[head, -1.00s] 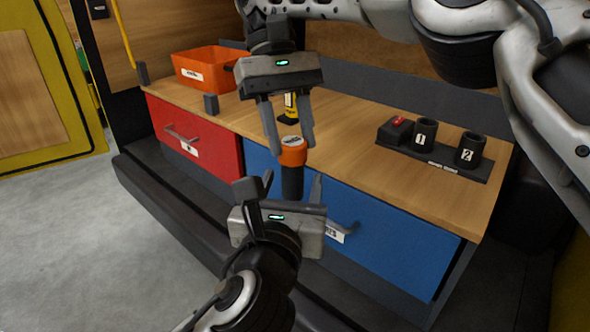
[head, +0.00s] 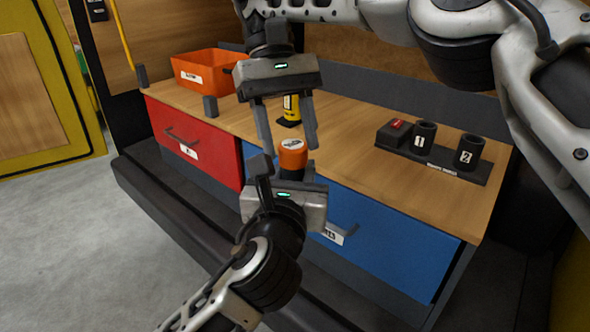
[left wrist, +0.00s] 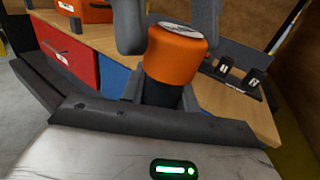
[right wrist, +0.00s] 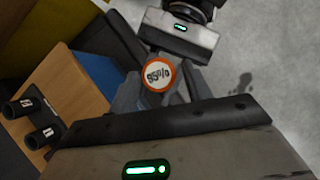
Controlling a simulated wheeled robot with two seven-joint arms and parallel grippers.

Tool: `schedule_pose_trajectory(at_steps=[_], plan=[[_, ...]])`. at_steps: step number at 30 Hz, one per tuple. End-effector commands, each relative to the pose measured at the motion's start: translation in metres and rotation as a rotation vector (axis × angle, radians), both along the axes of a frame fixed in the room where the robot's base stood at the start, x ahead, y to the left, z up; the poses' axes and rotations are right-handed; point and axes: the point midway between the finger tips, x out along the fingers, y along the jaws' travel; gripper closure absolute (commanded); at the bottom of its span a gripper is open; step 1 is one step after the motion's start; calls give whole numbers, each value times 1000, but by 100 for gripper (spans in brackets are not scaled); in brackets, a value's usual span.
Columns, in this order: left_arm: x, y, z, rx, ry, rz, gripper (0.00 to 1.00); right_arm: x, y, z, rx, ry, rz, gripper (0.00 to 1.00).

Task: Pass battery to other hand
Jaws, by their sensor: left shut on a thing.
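The battery (head: 292,158), with an orange cap and a dark body, stands upright between my two grippers, in front of the workbench. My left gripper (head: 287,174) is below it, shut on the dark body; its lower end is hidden. My right gripper (head: 290,148) is above, pointing down, with its fingers spread on either side of the cap and apart from it. In the left wrist view the orange cap (left wrist: 175,55) rises above my left fingers. In the right wrist view the battery's round top (right wrist: 157,74) reads 95% between my open fingers.
The wooden bench (head: 370,187) has red (head: 195,140) and blue (head: 390,230) drawers. On it are an orange bin (head: 208,72), a yellow-and-black item (head: 290,108) and a black rack (head: 440,163) with cups 1 and 2. Open floor (head: 60,240) lies at left.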

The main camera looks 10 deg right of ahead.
Motion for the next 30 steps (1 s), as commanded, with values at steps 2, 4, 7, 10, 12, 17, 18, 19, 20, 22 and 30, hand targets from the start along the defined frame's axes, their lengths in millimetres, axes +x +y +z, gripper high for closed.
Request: schedule_pose_trajectory(at_steps=[2, 4, 7, 10, 12, 17, 18, 19, 20, 22, 30], plan=[[0, 0, 1, -2, -2, -1, 96, 0, 0, 0, 0, -1, 0, 38], [0, 0, 1, -2, -2, -1, 96, 0, 0, 0, 0, 0, 0, 38], [0, 0, 1, -2, -2, 0, 96, 0, 0, 0, -1, 0, 0, 38], [0, 0, 1, -2, -2, 0, 96, 1, -1, -1, 7, -2, -19, 38], [0, 0, 1, -1, -1, 0, 96, 6, -5, -4, 31, -9, -89, 38], [0, 0, 1, 0, -1, 0, 96, 29, -21, -13, 160, -13, -494, 38], [0, 0, 1, 0, -1, 1, 96, 37, -27, -14, 196, -1, -629, 38], [0, 0, 1, 0, -1, 1, 96, 43, -31, -14, 224, 14, -729, 38], [0, 0, 1, 0, -1, 1, 96, 50, -36, -13, 249, 31, -828, 38], [0, 0, 1, 0, -1, 1, 96, 63, -47, -11, 298, 86, -1043, 38], [0, 0, 0, 0, -1, 1, 96, 100, -75, -25, 355, 437, -1675, 38]])
